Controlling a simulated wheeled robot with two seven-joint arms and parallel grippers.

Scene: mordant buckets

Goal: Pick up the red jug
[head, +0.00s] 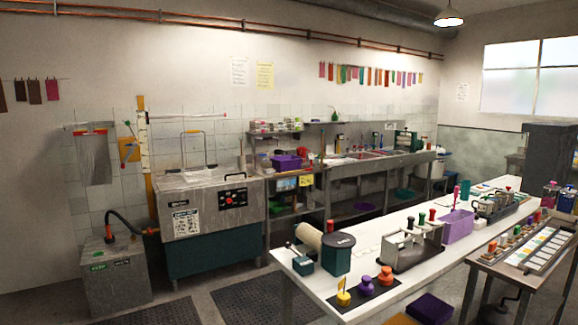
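A small red rounded object (302,152) stands at the back, at the left part of the metal counter, just right of a purple bin (287,162). It may be the red jug, but it is too small and far to make out a handle or spout. Neither of my grippers shows in the head view.
A long white table (372,241) with stamps, a rack and a purple box fills the right foreground. A steel sink counter (372,166) runs along the back wall. A large metal tank (208,205) stands left of it. Dark floor mats (262,298) lie on open floor.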

